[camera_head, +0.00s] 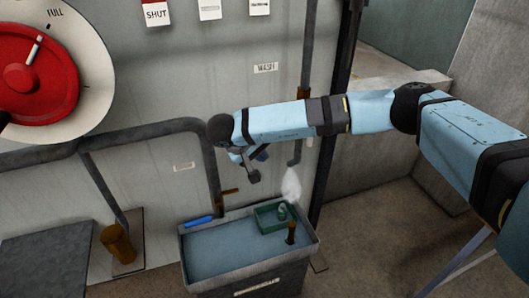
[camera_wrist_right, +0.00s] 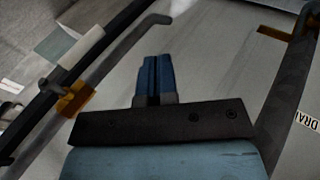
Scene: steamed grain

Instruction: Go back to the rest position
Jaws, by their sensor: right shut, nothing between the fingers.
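My right arm comes in from the right of the head view and reaches across to the wall. My right gripper (camera_head: 254,174) hangs beside the grey pipes, above the wash basin, and touches nothing that I can see. In the right wrist view its two blue fingers (camera_wrist_right: 156,78) lie together with nothing between them. My left gripper is not in view.
A basin (camera_head: 213,278) of water stands below, with a green tray (camera_head: 262,222) and a blue item (camera_head: 200,221) at its rim. A white plume (camera_head: 291,186) rises near a pipe. A red dial (camera_head: 37,75) is at upper left. Open floor lies right.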

